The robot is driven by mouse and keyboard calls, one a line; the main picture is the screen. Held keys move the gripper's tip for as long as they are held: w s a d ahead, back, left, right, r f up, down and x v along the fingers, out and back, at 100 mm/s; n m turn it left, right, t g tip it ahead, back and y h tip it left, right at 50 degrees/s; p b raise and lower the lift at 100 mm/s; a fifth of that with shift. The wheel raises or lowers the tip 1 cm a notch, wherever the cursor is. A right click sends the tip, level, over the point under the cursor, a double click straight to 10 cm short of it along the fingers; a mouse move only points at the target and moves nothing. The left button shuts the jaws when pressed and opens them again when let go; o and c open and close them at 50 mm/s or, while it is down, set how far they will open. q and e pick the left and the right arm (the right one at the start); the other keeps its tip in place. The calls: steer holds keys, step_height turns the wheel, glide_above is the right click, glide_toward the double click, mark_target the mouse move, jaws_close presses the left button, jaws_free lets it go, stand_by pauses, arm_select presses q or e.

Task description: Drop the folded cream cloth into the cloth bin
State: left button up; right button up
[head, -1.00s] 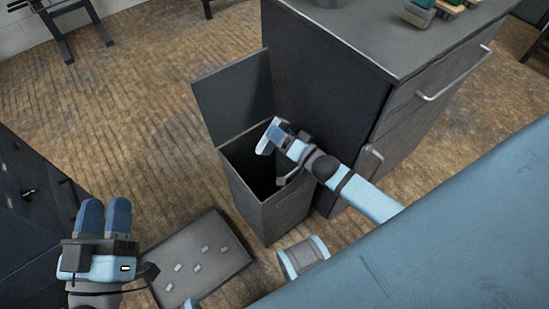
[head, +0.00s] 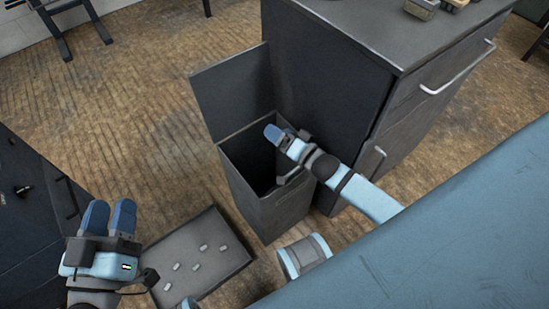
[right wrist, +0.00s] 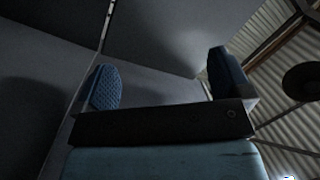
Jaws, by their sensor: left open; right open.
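The dark grey cloth bin (head: 275,212) stands on the floor against the cabinet, its lid (head: 232,92) raised. My right gripper (head: 272,134) is over the bin's opening, open and empty. In the right wrist view its two blue fingertips (right wrist: 165,85) are well apart with nothing between them. The folded cream cloth is not visible in either current view; the bin's inside is dark and its floor cannot be seen. My left gripper (head: 109,216) is open and empty at the lower left, away from the bin.
A grey cabinet (head: 330,90) with metal handles stands right beside the bin, with some objects (head: 425,8) on its top. A flat grey tray (head: 215,260) with several small pale pieces lies in front. Dark furniture (head: 30,220) is at the left.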

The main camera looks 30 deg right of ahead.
arm_select(q)
steer(key=r+p, duration=0.1)
steer(key=p, duration=0.1)
steer(key=a+r+p, duration=0.1)
steer(key=p, duration=0.1)
steer(key=shift+t+y, duration=0.3)
steer(key=shift+y, duration=0.1)
arm_select(e)
steer(key=v, duration=1.3)
steer(key=shift+s, duration=0.4)
steer(key=shift+d, duration=0.1)
